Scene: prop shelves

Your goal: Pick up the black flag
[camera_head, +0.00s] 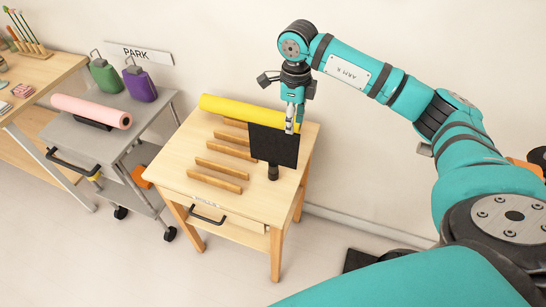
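The black flag (268,147) is a dark square panel upright at the right side of the light wooden table (176,173). A short dark round base (273,173) shows below its lower edge. My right gripper (294,126) points down at the flag's upper right part, and its pale fingers overlap the panel. The fingers look close together, but I cannot tell whether they are shut on the flag. My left gripper is not in view.
A yellow roll (232,108) lies behind several wooden slats (221,167) on the same table. A grey cart (85,135) to the left carries a pink roll (90,109), a green bottle (105,76) and a purple bottle (139,85). The floor in front is clear.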

